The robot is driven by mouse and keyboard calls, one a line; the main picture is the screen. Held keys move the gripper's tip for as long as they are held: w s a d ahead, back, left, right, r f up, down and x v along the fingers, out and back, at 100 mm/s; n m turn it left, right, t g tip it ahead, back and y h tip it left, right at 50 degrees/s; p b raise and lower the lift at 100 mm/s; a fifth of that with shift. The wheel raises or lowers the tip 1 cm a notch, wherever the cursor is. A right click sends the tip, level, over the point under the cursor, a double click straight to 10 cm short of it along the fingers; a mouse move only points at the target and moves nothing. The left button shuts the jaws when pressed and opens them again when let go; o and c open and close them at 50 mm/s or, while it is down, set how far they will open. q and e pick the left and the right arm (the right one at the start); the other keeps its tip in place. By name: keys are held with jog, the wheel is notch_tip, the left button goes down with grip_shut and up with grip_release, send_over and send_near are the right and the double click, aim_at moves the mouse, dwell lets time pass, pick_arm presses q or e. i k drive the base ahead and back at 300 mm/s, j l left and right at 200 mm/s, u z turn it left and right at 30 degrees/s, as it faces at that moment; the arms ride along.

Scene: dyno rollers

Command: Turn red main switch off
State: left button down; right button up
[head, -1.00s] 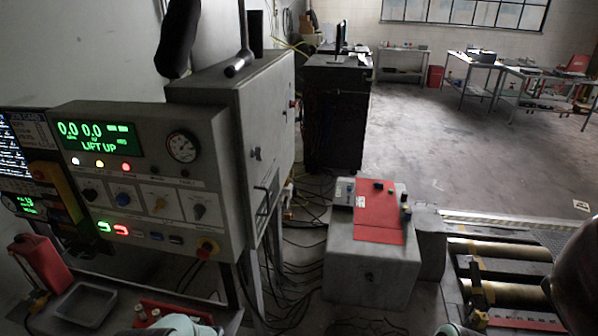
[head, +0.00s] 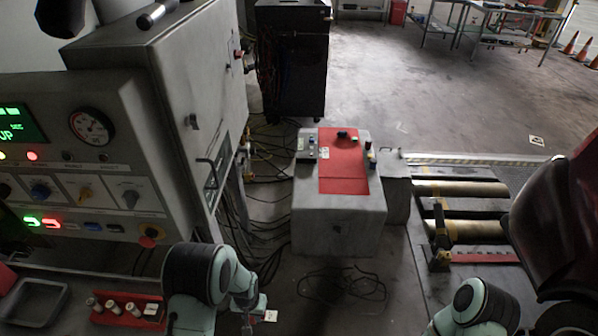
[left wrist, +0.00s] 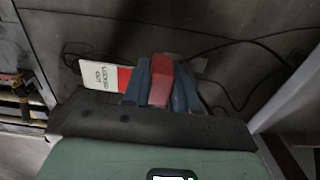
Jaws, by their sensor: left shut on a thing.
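A small red knob (head: 238,54), which looks like the red main switch, sits on the right side face of the grey cabinet (head: 205,75). It is small, and its setting cannot be read. My left gripper (head: 258,306) is low in front of the cabinet, well below and apart from that knob. In the left wrist view, its blue fingers (left wrist: 161,84) are shut on a red block-like thing (left wrist: 160,82), perhaps a padlock. A white and red tag (left wrist: 98,76) with "LOCKED OUT" print hangs beside it. My right arm shows at the lower right; its gripper is out of view.
The control panel (head: 75,185) with a red stop button (head: 149,236) stands left. Below are a grey tray (head: 32,303) and a red holder (head: 125,312). A grey box with a red top (head: 343,165) stands mid-floor. Cables (head: 345,283) lie on the floor.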

aim_at(237, 55)
jog(key=i+l+z, duration=0.15)
jog(key=i, duration=0.4)
jog(key=i+l+z, duration=0.2)
jog(key=i, duration=0.4)
jog(key=i+u, duration=0.6)
jog(key=u, duration=0.2)
jog(key=i+l+u, duration=0.1)
jog(key=i+u, duration=0.15)
jog(key=u, duration=0.15)
